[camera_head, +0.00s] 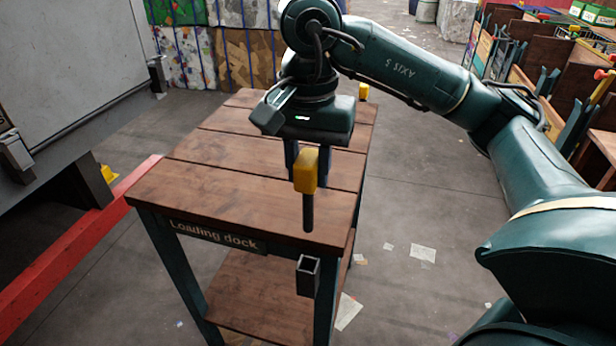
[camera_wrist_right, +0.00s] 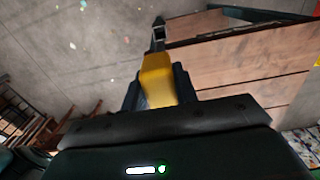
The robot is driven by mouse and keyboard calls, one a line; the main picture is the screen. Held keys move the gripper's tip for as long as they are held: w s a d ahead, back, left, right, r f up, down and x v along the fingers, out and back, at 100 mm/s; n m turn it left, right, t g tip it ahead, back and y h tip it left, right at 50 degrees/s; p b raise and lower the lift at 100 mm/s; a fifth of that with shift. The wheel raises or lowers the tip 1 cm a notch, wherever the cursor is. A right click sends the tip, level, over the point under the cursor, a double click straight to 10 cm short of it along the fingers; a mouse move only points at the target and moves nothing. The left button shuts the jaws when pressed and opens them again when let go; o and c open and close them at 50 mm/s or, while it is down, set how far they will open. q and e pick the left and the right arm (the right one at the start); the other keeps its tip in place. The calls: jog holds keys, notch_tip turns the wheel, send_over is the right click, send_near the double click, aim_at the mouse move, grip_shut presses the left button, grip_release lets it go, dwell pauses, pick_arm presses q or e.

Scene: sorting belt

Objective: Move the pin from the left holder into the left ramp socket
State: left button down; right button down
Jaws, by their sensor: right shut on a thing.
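The pin (camera_head: 306,171) has a yellow head and a dark shaft that points down. My right gripper (camera_head: 307,156) is shut on its head, and the pin hangs near the table's front right corner. An empty square holder (camera_head: 308,276) is on the table leg, below the shaft with a gap between. Two grey ramp sockets are at the left, a near one (camera_head: 15,157) and a far one (camera_head: 157,76). My left gripper is not in view.
The wooden loading dock table (camera_head: 225,185) has a bare top. A second yellow-headed pin (camera_head: 363,91) stands at its far right corner. A red beam (camera_head: 75,240) and a grey panel (camera_head: 70,50) are at the left. Crates stand at the far right; the floor between is open.

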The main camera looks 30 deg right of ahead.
jog(key=shift+r, duration=0.1)
jog(key=shift+r, duration=0.25)
notch_tip(320, 180, up, 4)
jog(key=p, duration=0.4)
jog(key=shift+r, duration=0.2)
notch_tip(320, 180, up, 2)
jog(key=shift+r+p, duration=0.15)
jog(key=shift+p, duration=0.85)
jog(key=shift+r, duration=2.35)
